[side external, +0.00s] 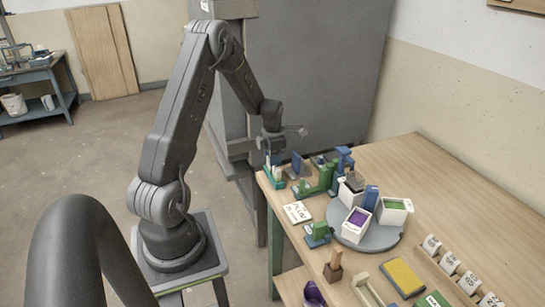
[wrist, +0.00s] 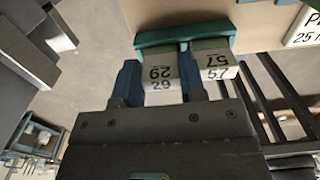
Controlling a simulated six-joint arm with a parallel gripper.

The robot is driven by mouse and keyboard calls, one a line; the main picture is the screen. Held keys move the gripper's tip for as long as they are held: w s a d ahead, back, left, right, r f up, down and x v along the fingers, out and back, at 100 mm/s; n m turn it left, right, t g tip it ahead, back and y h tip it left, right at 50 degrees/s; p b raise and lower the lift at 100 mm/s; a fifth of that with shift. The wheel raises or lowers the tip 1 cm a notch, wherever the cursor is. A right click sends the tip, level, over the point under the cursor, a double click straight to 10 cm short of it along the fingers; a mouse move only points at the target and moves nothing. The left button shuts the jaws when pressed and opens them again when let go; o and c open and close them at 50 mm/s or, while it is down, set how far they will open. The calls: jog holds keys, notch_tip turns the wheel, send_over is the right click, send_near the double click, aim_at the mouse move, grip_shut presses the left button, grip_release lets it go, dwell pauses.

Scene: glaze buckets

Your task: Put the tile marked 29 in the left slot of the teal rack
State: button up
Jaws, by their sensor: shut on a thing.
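The tile marked 29 (wrist: 159,74) is white with black numerals and sits between the two blue fingers of my gripper (wrist: 158,88) in the wrist view. My gripper is shut on it. The teal rack (wrist: 150,38) is just beyond the tile, at the table's edge. The tile's far end is at the rack; I cannot tell how deep it sits in a slot. A tile marked 57 (wrist: 216,63) stands in the rack beside it, to the right in the wrist view. In the side view my gripper (side external: 272,153) is directly above the teal rack (side external: 275,182).
A green stand (side external: 322,182) and blue pieces are close to the right of the rack. A round grey turntable (side external: 368,240) holds white buckets. A white label card (side external: 297,212) lies in front.

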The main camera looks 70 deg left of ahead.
jog(key=shift+f, duration=0.3)
dwell(0.5)
jog(key=o, duration=1)
jog(key=shift+r, duration=0.1)
jog(key=shift+r, duration=3.45)
